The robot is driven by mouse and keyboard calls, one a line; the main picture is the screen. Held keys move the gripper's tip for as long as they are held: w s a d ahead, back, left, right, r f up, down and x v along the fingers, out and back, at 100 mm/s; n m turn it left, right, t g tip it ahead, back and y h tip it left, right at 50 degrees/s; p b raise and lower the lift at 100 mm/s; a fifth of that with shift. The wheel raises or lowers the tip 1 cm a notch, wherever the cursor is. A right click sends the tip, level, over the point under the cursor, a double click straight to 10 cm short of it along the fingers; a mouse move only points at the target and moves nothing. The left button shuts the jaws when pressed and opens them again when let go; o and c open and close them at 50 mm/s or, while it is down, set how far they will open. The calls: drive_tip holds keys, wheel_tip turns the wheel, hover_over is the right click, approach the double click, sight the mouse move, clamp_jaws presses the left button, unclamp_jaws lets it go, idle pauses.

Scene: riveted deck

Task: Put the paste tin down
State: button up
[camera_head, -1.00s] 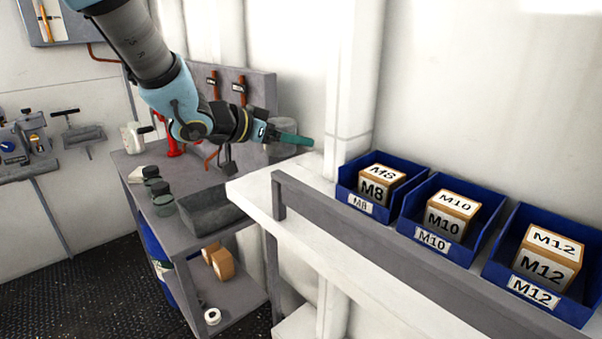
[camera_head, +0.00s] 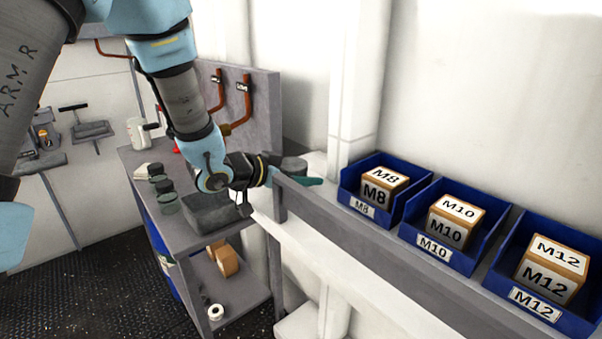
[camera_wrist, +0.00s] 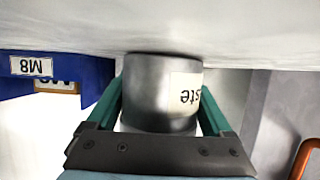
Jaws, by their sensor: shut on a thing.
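The paste tin (camera_wrist: 150,95) is a grey metal cylinder with a white label reading "ste", upside down in the wrist view. My gripper (camera_wrist: 163,88) is shut on it, with a green finger on each side. In the head view, the grey tin (camera_head: 293,165) shows partly behind my gripper (camera_head: 303,180), at the left end of the white shelf (camera_head: 310,232). In the wrist view the tin's end meets the edge of the white shelf surface. I cannot tell if it is touching or just above.
Blue bins marked M8 (camera_head: 353,204), M10 (camera_head: 432,250) and M12 (camera_head: 536,305) hold boxes on the shelf, right of my gripper. A grey rail runs along the shelf's front. A grey workbench (camera_head: 150,195) with jars and a tray stands to the left.

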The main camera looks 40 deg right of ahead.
drive_tip(key=shift+f, duration=0.15)
drive_tip(key=o, duration=1.4)
drive_tip(key=shift+c, duration=0.2)
drive_tip(key=shift+a+r, duration=0.15)
drive_tip(key=shift+r, duration=0.1)
drive_tip(key=b+v, duration=0.2)
drive_tip(key=v, duration=0.9)
drive_tip(key=shift+a+r, duration=0.1)
drive_tip(key=shift+a, duration=0.3)
drive_tip(key=shift+w, duration=0.1)
